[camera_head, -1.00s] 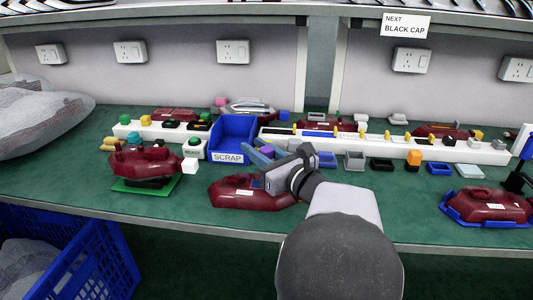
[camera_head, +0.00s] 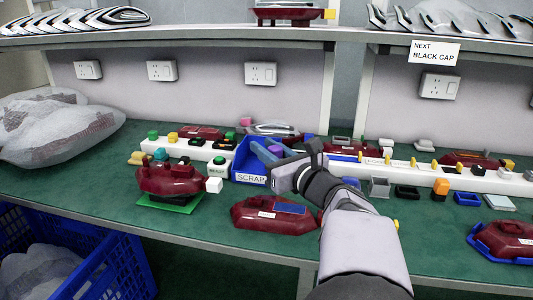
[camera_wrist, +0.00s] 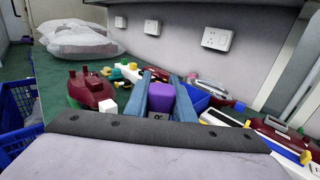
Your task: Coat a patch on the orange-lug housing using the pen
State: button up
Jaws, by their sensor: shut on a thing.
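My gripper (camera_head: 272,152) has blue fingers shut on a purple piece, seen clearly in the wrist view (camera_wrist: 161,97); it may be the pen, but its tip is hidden. It is in the air behind a dark red housing (camera_head: 262,214) at the front middle. That housing has a white label and a blue patch (camera_head: 292,210) on top; its right end is partly behind my arm. A dark red housing (camera_head: 284,14) on the upper shelf has a yellow-orange lug (camera_head: 329,14). Another dark red housing (camera_head: 172,178) with a white lug sits on a green stand.
A blue SCRAP bin (camera_head: 250,179) stands behind the front middle housing. A white rail (camera_head: 415,175) with small parts runs to the right. A housing in a blue cradle (camera_head: 480,246) is at the right edge. Green table is clear at front left.

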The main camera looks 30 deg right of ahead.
notch_tip(320, 180, up, 2)
jog(key=shift+r+p, duration=0.1)
jog(key=shift+p, duration=0.3)
